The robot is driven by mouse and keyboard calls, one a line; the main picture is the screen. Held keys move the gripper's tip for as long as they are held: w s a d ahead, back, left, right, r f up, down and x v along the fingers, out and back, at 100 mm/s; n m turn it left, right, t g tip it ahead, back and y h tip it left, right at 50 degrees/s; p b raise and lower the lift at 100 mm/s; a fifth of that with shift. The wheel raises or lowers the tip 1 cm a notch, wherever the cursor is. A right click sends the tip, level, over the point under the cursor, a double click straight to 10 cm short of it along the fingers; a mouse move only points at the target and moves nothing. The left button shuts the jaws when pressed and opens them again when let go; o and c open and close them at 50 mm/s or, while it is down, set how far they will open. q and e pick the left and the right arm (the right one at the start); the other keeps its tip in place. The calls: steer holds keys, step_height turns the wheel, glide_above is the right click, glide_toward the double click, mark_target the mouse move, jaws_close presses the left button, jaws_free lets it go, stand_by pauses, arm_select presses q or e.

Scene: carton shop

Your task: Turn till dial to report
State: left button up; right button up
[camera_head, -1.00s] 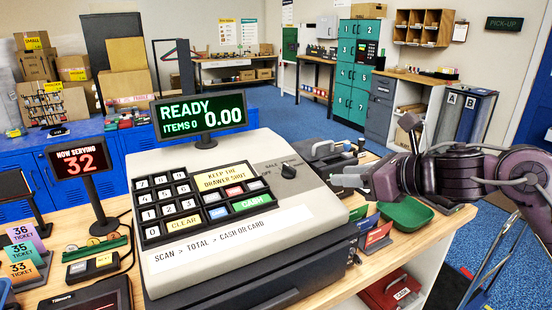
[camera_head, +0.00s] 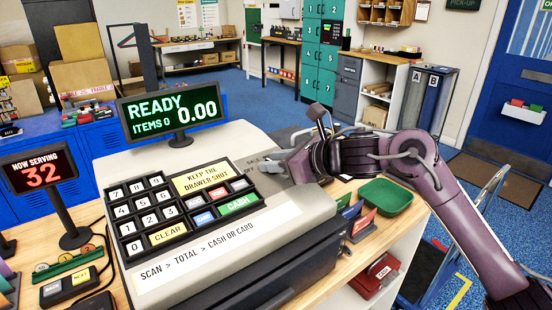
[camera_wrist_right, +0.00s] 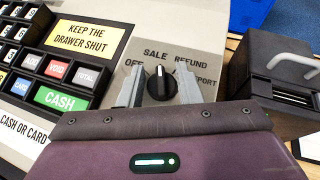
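The till (camera_head: 230,220) stands on the wooden counter, its display (camera_head: 172,108) reading READY, ITEMS 0, 0.00. Its black dial (camera_wrist_right: 160,84) shows in the right wrist view, with OFF, SALE, REFUND and a partly covered REPORT printed around it. The dial's white mark points up, about toward SALE. My right gripper (camera_head: 277,168) is over the till's right side; in the right wrist view its two fingers (camera_wrist_right: 159,70) are apart, one on each side of the dial. I cannot tell whether they touch it. In the head view the gripper hides the dial. My left gripper is not in view.
The till's keypad (camera_head: 160,215) lies left of the dial. A black device with a grey handle (camera_wrist_right: 285,75) stands close on the right. A green tray (camera_head: 386,196) and card holders (camera_head: 360,222) are on the counter's right. A NOW SERVING 32 sign (camera_head: 40,170) stands left.

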steer(key=c, duration=0.6)
